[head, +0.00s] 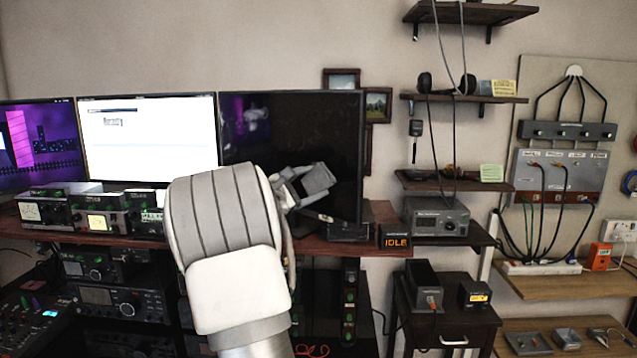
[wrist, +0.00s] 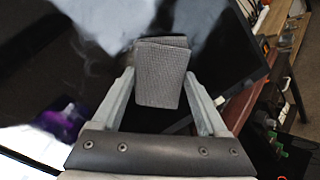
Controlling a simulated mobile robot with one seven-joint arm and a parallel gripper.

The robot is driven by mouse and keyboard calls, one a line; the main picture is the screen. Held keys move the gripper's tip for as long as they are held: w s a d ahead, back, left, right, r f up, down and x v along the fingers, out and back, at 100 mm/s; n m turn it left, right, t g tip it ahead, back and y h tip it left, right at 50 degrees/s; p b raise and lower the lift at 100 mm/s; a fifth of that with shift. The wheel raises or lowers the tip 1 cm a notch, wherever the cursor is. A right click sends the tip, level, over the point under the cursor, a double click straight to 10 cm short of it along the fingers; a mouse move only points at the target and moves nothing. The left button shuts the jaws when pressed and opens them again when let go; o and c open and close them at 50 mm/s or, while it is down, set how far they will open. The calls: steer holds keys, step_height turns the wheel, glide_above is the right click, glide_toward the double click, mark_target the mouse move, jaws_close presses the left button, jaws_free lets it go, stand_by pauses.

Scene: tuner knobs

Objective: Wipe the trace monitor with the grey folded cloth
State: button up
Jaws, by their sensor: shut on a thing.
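The grey folded cloth (wrist: 160,78) is a small textured pad between the two fingers of my gripper (wrist: 160,88) in the wrist view. My gripper (head: 303,186) is shut on it. In the head view the cloth (head: 319,178) shows in front of the lower right of the dark right-hand monitor (head: 300,120), which I take to be the trace monitor. Its black screen (wrist: 225,75) fills much of the wrist view, with pale cloudy patches and a purple patch. I cannot tell whether the cloth touches the screen. My arm hides the monitor's lower left.
A white-screened monitor (head: 150,140) and a purple one (head: 40,145) stand to the left. Radio units (head: 100,215) sit below them on the desk. An IDLE display (head: 396,241) stands at the desk's right end. Shelves (head: 465,98) hang to the right.

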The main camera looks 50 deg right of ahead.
mark_target(324, 184)
steer(key=shift+w+p, duration=1.05)
steer(key=shift+w, duration=1.15)
steer(key=shift+a+r, duration=0.1)
steer(key=s+b, duration=0.2)
steer(key=b, duration=0.1)
steer(key=shift+s, duration=0.4)
steer(key=shift+s+b, duration=0.4)
steer(key=shift+s, duration=0.15)
steer(key=shift+s+b, duration=0.85)
steer(key=shift+s+d+b, duration=0.2)
steer(key=shift+s+b, duration=0.55)
steer(key=shift+s, duration=0.25)
